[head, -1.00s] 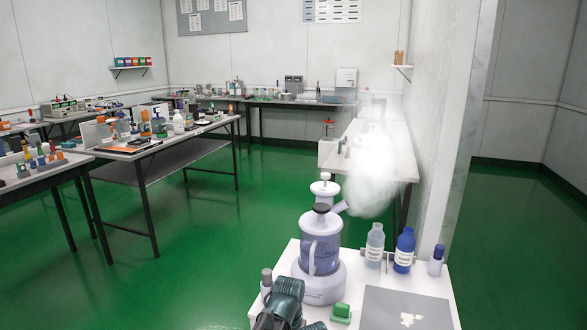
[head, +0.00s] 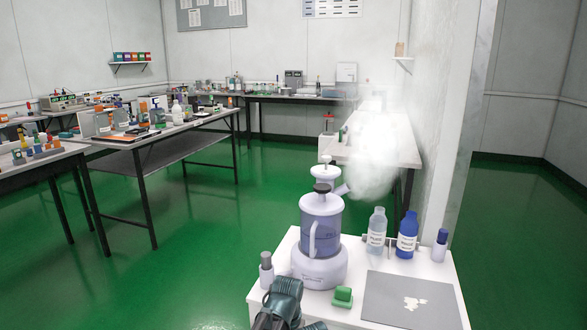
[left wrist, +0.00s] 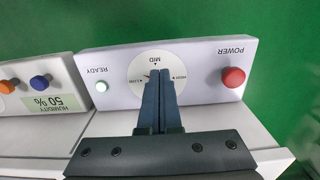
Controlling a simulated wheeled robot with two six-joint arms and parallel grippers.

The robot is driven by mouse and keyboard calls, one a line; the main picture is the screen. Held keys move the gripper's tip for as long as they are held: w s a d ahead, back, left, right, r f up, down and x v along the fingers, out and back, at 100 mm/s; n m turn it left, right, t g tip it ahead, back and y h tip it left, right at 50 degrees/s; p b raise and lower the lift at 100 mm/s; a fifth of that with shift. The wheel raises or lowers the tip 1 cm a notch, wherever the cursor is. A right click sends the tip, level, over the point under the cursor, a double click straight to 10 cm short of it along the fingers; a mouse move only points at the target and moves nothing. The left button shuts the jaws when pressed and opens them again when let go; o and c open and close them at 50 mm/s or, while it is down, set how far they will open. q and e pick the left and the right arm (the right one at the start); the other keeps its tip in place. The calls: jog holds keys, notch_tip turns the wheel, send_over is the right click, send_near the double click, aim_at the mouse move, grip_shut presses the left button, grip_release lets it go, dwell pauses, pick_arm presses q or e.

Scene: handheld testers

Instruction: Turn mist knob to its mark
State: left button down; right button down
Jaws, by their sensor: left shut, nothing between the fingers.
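The mist knob's round white dial (left wrist: 160,72), lettered LOW, MID and HIGH, is on a white panel (left wrist: 118,68) in the left wrist view. My right gripper is in neither view.
The panel also has a red POWER button (left wrist: 233,77) and a READY light (left wrist: 101,86). An orange knob (left wrist: 9,85) and a blue knob (left wrist: 40,81) sit beside it. Bottles (head: 407,235), a green block (head: 342,297) and a grey mat (head: 385,300) share the white table.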

pick_arm(q)
jog(key=shift+w+d, duration=0.15)
jog(key=shift+w, duration=0.1)
dwell(0.8)
jog(key=shift+s+d, duration=0.1)
jog(key=shift+d, duration=0.45)
dwell(0.3)
jog(key=shift+s, duration=0.45)
notch_tip(320, 180, up, 6)
jog(key=p, duration=0.6)
jog(key=shift+a, duration=0.1)
jog(key=shift+s, duration=0.1)
